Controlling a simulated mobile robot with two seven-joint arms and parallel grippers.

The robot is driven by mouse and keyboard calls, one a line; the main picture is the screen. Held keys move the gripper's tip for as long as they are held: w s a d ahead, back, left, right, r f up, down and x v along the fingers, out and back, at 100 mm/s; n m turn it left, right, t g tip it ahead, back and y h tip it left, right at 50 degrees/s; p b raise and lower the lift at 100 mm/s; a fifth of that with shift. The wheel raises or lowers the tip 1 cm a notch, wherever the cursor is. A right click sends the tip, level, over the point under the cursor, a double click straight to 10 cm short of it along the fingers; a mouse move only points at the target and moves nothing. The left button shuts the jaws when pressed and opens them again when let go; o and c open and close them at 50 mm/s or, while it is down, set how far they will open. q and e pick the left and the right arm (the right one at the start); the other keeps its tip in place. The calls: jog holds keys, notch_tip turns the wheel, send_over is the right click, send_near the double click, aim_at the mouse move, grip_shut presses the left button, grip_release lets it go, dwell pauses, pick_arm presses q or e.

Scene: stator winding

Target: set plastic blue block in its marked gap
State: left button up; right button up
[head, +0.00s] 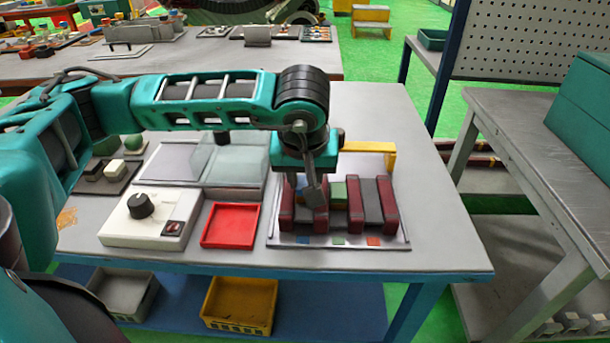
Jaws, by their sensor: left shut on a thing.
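My left gripper (312,192) points down over the left part of a slotted fixture with dark red walls (355,205) on a grey base plate (400,243). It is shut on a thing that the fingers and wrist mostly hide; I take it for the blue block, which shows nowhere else. The fingers are at the second red wall from the left, by the left gap; whether the block touches the fixture cannot be told. Blue (303,239), green (338,240) and orange (373,241) marks lie along the plate's front. A green block (338,191) is in the middle gap. My right gripper is not in view.
A red tray (231,245) and a white box with a black knob (150,222) stand left of the fixture. A yellow bracket (385,155) stands behind it. The table (440,240) is clear to the right.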

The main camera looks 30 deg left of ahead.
aim_at(305, 181)
pick_arm(q)
jog(key=o, duration=1.4)
jog(key=shift+r+p, duration=2)
jog(key=shift+r, duration=1.55)
jog(key=shift+s+f, duration=0.1)
